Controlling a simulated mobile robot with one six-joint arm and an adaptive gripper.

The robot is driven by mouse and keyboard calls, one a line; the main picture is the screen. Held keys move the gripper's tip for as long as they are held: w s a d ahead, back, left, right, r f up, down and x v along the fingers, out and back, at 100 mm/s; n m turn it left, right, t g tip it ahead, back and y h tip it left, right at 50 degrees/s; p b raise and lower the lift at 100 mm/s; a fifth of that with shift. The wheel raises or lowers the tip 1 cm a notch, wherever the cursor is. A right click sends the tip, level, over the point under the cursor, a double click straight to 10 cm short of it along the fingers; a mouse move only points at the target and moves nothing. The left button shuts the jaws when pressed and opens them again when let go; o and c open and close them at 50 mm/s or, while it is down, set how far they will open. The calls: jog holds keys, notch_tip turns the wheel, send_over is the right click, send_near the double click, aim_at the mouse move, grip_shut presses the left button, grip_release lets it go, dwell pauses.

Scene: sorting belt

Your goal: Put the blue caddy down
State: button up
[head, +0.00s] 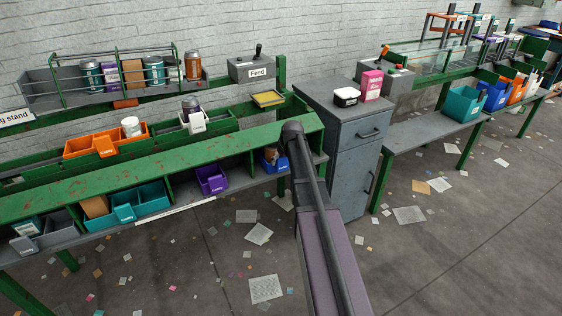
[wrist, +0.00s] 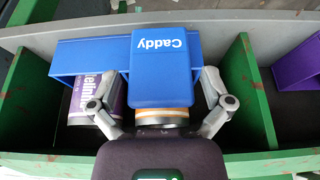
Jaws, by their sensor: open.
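The blue caddy (wrist: 165,70) rests in a bay of the green shelf, between two green dividers. Its "Caddy" label reads upside down in the wrist view. A purple-labelled can (wrist: 92,105) and a can with an orange-brown band (wrist: 162,117) show at its near side. My gripper (wrist: 160,105) is open, with one finger on each side of the caddy's raised middle block; I cannot tell whether they touch it. In the head view the blue caddy (head: 267,164) sits at the right end of the lower shelf, partly behind my arm; the gripper is hidden there.
A purple caddy (head: 211,180) is in the bay to the left, with teal caddies (head: 140,203) farther left. An orange caddy (head: 104,146) stands on the level above. A grey cabinet (head: 350,145) is close on the right. Paper scraps litter the floor.

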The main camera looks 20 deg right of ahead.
jog(key=shift+r, duration=0.15)
jog(key=p+v, duration=1.1)
jog(key=shift+s+r, duration=0.15)
jog(key=shift+r, duration=0.2)
dwell(0.4)
jog(key=shift+a, duration=0.1)
dwell(0.6)
jog(key=s+a+f+g, duration=0.1)
jog(key=s+a+g, duration=0.3)
jog(key=s+a, duration=1.7)
jog(key=a, duration=0.2)
jog(key=shift+s+a+f+g, duration=0.15)
jog(key=shift+a+f+g, duration=0.1)
jog(key=shift+a+g, duration=0.05)
